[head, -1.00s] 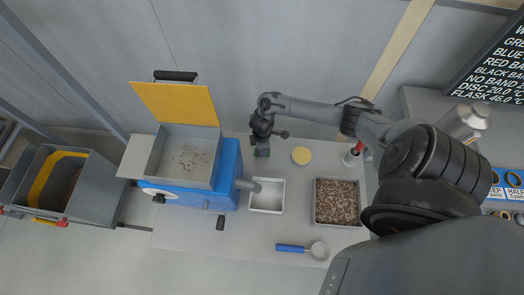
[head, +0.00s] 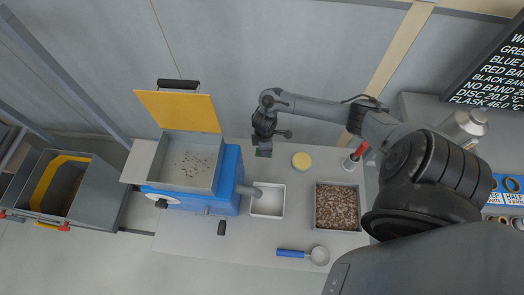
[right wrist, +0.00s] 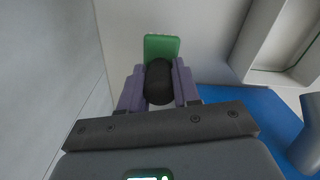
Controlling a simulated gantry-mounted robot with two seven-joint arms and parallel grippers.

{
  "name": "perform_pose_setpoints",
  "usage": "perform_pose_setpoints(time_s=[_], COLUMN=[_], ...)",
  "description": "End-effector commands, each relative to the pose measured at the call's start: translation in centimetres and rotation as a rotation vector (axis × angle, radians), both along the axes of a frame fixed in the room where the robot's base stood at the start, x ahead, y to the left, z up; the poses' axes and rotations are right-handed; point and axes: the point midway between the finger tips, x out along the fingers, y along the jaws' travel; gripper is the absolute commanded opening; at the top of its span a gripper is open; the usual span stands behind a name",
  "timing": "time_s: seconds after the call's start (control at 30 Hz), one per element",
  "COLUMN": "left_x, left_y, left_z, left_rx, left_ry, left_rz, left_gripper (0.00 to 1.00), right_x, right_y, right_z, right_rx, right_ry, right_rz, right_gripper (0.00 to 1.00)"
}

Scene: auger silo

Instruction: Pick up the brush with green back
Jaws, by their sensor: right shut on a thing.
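My right gripper (head: 262,145) reaches down behind the metal trough, beside the blue machine. It is shut on the brush with green back (head: 264,153). In the right wrist view the two purple fingers of the right gripper (right wrist: 159,88) close on a round black grip, and the green back of the brush (right wrist: 162,46) shows just beyond them. The bristles are hidden. I cannot tell whether the brush touches the table. My left gripper is out of view.
The blue machine (head: 229,177) has an open hopper (head: 172,185) with dark bits inside and a raised yellow lid. A trough (head: 268,207) stands under its spout.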

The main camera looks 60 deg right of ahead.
Motion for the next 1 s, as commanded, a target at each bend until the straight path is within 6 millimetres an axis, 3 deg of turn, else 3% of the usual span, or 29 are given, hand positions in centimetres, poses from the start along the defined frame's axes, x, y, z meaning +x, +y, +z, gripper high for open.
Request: perform_pose_setpoints(time_s=[0.03,0.1,0.4,0.67,1.0], left_x=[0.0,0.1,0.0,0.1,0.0], left_y=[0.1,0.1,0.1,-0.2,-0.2], left_z=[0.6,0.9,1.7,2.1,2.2], left_rx=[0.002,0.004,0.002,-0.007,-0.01], left_ry=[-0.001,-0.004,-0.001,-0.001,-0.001], left_rz=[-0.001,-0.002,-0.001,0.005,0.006], left_gripper=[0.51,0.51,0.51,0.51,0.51], right_x=[-1.7,-3.2,-7.8,-9.7,-10.2], right_y=[-0.7,-1.3,-3.0,-3.6,-3.8], right_z=[0.8,1.7,4.5,5.7,6.2], right_rx=[-0.008,-0.008,-0.006,-0.004,-0.003], right_ry=[0.01,0.011,0.01,0.009,0.006], right_rz=[0.005,0.004,0.003,0.001,0.002], right_gripper=[0.0,0.0,0.0,0.0,0.0])
